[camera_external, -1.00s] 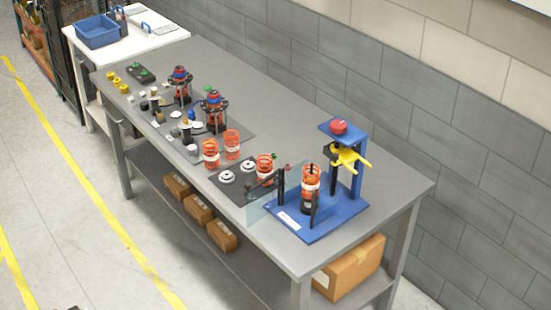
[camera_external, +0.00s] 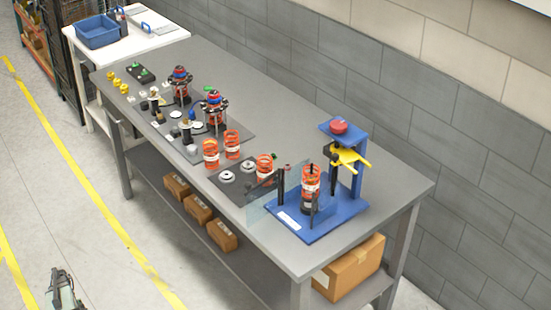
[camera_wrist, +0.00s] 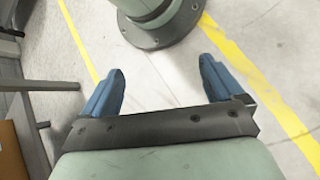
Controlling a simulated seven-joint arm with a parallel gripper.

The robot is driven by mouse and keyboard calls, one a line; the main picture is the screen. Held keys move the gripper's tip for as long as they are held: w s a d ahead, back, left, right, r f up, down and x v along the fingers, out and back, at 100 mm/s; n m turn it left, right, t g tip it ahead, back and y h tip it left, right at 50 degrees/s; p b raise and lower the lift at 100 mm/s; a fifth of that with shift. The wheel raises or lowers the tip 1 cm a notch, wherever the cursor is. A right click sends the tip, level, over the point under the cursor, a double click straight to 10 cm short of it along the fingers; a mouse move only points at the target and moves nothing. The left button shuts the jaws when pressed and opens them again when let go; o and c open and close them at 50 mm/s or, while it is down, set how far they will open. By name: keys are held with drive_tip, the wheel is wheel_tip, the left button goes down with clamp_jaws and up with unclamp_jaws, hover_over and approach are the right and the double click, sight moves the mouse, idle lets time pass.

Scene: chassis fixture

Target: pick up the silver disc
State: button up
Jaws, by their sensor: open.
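Two pale, silvery round discs lie on a dark mat in the outside view: a nearer disc (camera_external: 227,177) and a farther disc (camera_external: 248,163). Two flatter whitish discs, one (camera_external: 176,113) and another (camera_external: 197,125), lie further back among small parts. I cannot tell from colour alone which is the silver disc. My gripper (camera_wrist: 160,88) is open and empty in the wrist view, its blue fingers spread above the floor. No disc shows there. In the outside view a greenish part of my arm (camera_external: 62,290) shows at the bottom left, well away from the discs.
The grey table (camera_external: 345,240) carries orange springs (camera_external: 211,154), a blue press fixture (camera_external: 335,215) with a clear panel, and assembled spring units (camera_external: 215,110). A cardboard box (camera_external: 350,268) sits underneath. The wrist view shows a table leg (camera_wrist: 40,86) and yellow floor lines.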

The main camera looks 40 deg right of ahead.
drive_tip(key=w+d+r+m+t+y, duration=0.1)
drive_tip(key=w+d+r, duration=0.4)
drive_tip(key=w+d, duration=0.3)
drive_tip(key=w+d+r+m+t, duration=0.1)
drive_tip(key=w+d+r+m, duration=0.1)
drive_tip(key=w+d+r, duration=0.55)
drive_tip(key=w+d+r+m+t, duration=0.1)
drive_tip(key=w+d+r+t, duration=0.15)
drive_tip(key=d+r, duration=0.7)
drive_tip(key=w+d+r+m+t, duration=0.1)
drive_tip(key=w+d+r, duration=0.4)
drive_tip(key=d, duration=0.8)
wheel_tip(320, 180, up, 32)
drive_tip(key=m+t+h, duration=0.2)
drive_tip(key=m+t, duration=0.2)
drive_tip(key=m, duration=0.2)
hover_over(225, 175)
drive_tip(key=shift+g, duration=0.25)
wheel_tip(225, 175, down, 8)
drive_tip(key=shift+a+r, duration=0.15)
drive_tip(key=shift+d+f, duration=0.15)
drive_tip(key=shift+f, duration=1.25)
drive_tip(key=shift+d+f, duration=0.1)
drive_tip(key=shift+f, duration=1.25)
